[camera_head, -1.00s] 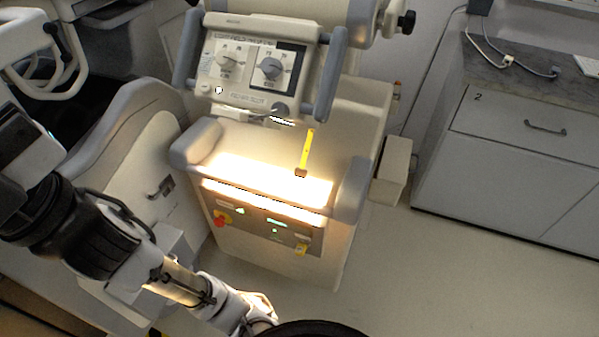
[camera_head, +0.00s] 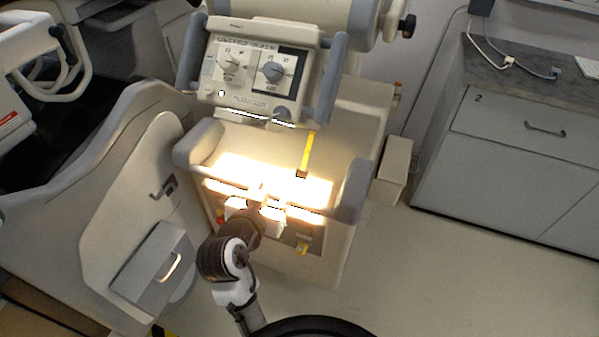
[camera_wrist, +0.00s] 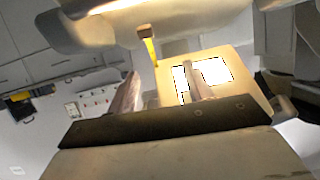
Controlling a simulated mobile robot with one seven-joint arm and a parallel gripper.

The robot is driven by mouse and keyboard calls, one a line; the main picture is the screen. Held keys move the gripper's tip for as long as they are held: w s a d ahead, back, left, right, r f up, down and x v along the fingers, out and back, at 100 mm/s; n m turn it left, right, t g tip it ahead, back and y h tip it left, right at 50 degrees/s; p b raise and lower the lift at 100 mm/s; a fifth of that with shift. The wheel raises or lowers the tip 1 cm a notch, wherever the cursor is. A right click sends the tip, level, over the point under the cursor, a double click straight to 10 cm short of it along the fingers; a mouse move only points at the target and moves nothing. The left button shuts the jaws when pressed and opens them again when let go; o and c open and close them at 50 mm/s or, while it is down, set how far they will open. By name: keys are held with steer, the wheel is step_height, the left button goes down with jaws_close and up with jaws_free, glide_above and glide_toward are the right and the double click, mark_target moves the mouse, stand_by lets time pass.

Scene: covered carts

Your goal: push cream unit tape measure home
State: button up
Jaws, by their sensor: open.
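The cream unit (camera_head: 345,110) has a control head with two dials, and a yellow tape measure strip (camera_head: 307,152) hangs out below it. The strip ends in a dark brown tip above the brightly lit shelf. In the wrist view the tape (camera_wrist: 151,48) shows beyond my fingers, with its tip towards the top. My gripper (camera_head: 268,196) is open and empty at the front edge of the lit shelf, left of and below the tape tip, apart from it. The wrist view shows its two spread fingers (camera_wrist: 160,85). Glare hides the fingertips in the head view.
Grey handles (camera_head: 326,80) flank the control head, and grey armrests (camera_head: 352,190) flank the shelf. A cream cart (camera_head: 125,190) stands at the left. A grey cabinet (camera_head: 500,160) stands at the right. The floor between the unit and the cabinet is clear.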

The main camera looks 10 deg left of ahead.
mark_target(301, 172)
steer(key=shift+m+g+h, duration=0.3)
steer(key=shift+g+h, duration=0.1)
steer(key=x, duration=0.4)
steer(key=d+x, duration=0.1)
steer(key=x, duration=0.4)
steer(key=f+x, duration=0.1)
steer(key=x, duration=0.4)
steer(key=shift+s+d, duration=0.25)
steer(key=shift+s, duration=0.1)
